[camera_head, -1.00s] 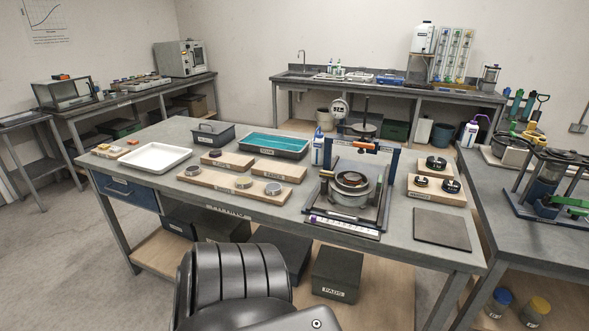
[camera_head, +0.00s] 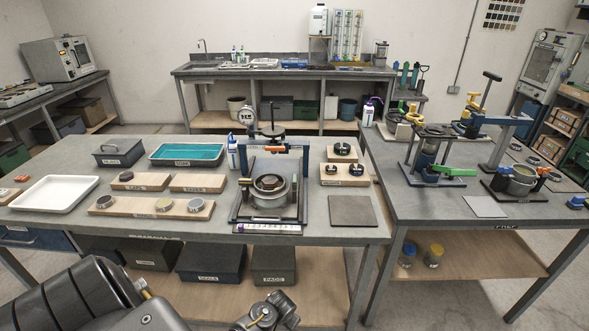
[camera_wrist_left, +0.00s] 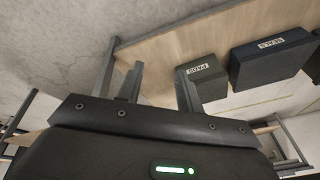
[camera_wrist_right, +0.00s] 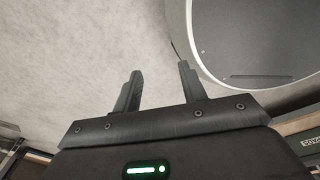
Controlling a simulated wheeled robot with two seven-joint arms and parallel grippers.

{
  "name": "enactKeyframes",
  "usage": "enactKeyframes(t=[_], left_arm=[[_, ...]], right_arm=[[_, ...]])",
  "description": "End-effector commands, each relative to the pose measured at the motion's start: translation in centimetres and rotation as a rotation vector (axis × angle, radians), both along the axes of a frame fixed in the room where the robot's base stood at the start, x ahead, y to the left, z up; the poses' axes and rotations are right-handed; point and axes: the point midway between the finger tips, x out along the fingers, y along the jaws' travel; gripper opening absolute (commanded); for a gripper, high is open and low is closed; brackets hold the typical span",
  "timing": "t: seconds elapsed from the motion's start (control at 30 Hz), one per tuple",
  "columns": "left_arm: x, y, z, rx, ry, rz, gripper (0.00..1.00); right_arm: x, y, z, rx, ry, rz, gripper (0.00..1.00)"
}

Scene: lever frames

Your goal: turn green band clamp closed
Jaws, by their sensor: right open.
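A bright green lever-like part (camera_head: 455,171) sticks out to the right, low on a dark upright frame (camera_head: 425,160) on the right bench in the head view. I take it as part of the green band clamp; whether its band is open or closed is too small to tell. My left gripper (camera_wrist_left: 160,72) is open and empty in the left wrist view, near the shelf under a bench. My right gripper (camera_wrist_right: 160,72) is open and empty in the right wrist view, over the pale floor. Both grippers are away from the green part, and neither shows clearly in the head view.
The middle bench (camera_head: 100,150) carries a round sieve-like fixture (camera_head: 270,190), a white tray (camera_head: 55,193) and wooden boards.

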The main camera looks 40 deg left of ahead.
Motion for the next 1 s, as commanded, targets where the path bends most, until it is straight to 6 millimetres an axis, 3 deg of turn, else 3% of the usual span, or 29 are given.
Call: enactKeyframes(t=[0.03,0.1,0.3,0.5,0.6,1.0], left_arm=[[2.9,0.8,6.1,0.007,-0.028,0.029,0.36],[5.4,1.8,11.4,0.016,-0.047,0.068,0.36],[9.4,3.6,23.6,0.029,-0.092,0.154,0.36],[11.2,5.0,33.9,0.037,-0.135,0.23,0.36],[13.1,6.5,37.3,0.033,-0.149,0.29,0.36],[20.8,12.4,45.4,-0.04,-0.185,0.513,0.36]], right_arm=[[0.0,0.2,2.6,0.002,0.0,-0.001,0.42],[-0.1,0.4,3.7,0.005,0.0,-0.002,0.42],[0.0,1.3,6.4,0.017,0.0,-0.005,0.42],[0.2,1.8,8.7,0.022,-0.005,-0.006,0.42],[0.3,1.7,8.9,0.022,-0.005,-0.005,0.42],[0.1,0.9,8.7,0.012,-0.003,-0.003,0.42]])
